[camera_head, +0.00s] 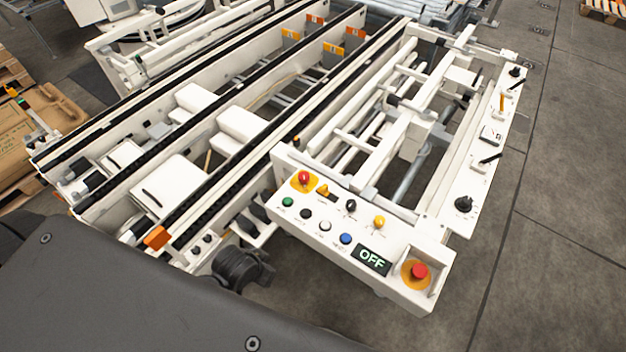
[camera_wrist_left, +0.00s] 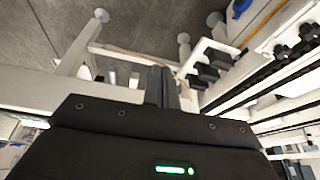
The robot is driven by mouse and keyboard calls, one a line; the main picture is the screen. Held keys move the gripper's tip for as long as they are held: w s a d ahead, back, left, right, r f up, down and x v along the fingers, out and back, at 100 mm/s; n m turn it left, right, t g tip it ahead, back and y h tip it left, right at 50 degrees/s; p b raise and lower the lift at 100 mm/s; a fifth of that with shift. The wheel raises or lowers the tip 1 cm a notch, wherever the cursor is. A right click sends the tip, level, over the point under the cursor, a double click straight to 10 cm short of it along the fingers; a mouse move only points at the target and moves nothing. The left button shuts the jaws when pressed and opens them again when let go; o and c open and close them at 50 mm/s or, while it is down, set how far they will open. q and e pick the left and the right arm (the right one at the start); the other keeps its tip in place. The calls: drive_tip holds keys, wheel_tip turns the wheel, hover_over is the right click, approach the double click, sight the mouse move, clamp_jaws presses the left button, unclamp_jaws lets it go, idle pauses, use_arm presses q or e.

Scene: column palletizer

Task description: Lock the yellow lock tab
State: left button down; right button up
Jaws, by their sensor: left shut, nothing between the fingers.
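In the head view a small yellow tab (camera_head: 324,190) sits on the white control panel (camera_head: 400,292), just right of a red knob on a yellow plate (camera_head: 304,180). I cannot tell its exact position, locked or unlocked, at this size. My left gripper (camera_wrist_left: 160,84) shows in the left wrist view with its dark fingers together and nothing held. It faces white machine framing and the floor, apart from the tab, which is not visible in that view. I cannot clearly make out its fingers in the head view. My right gripper is not in view.
The panel also carries a yellow button (camera_head: 379,222), a blue button (camera_head: 346,239), a display reading OFF (camera_head: 371,260) and a red emergency button (camera_head: 419,271). A side panel (camera_head: 474,180) has black knobs and a yellow-orange handle (camera_head: 502,102). Grey floor (camera_head: 565,270) is clear at right.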

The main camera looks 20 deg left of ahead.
use_arm(q)
drive_tip(key=w+d+r+t+h, duration=0.1)
drive_tip(key=w+d+r, duration=0.1)
drive_tip(key=w, duration=0.3)
drive_tip(key=w+d+r+m+t+h, duration=0.1)
drive_tip(key=w+d+r, duration=0.1)
drive_tip(key=w+r, duration=0.3)
drive_tip(key=w+d+r+m+t+h, duration=0.1)
drive_tip(key=w+d+r+t, duration=0.1)
drive_tip(key=w, duration=0.3)
drive_tip(key=shift+r, duration=0.9)
drive_tip(key=w+d+m+h, duration=0.2)
drive_tip(key=w, duration=0.3)
drive_tip(key=n+g+h, duration=0.1)
drive_tip(key=n+g, duration=0.1)
drive_tip(key=g, duration=0.3)
approach(323, 189)
drive_tip(key=a+r, duration=0.1)
drive_tip(key=a, duration=0.3)
drive_tip(key=shift+w, duration=0.5)
drive_tip(key=shift+d, duration=0.1)
drive_tip(key=x, duration=1)
drive_tip(key=shift+d+r+p, duration=0.1)
drive_tip(key=shift+d+p, duration=0.05)
drive_tip(key=shift+p, duration=0.25)
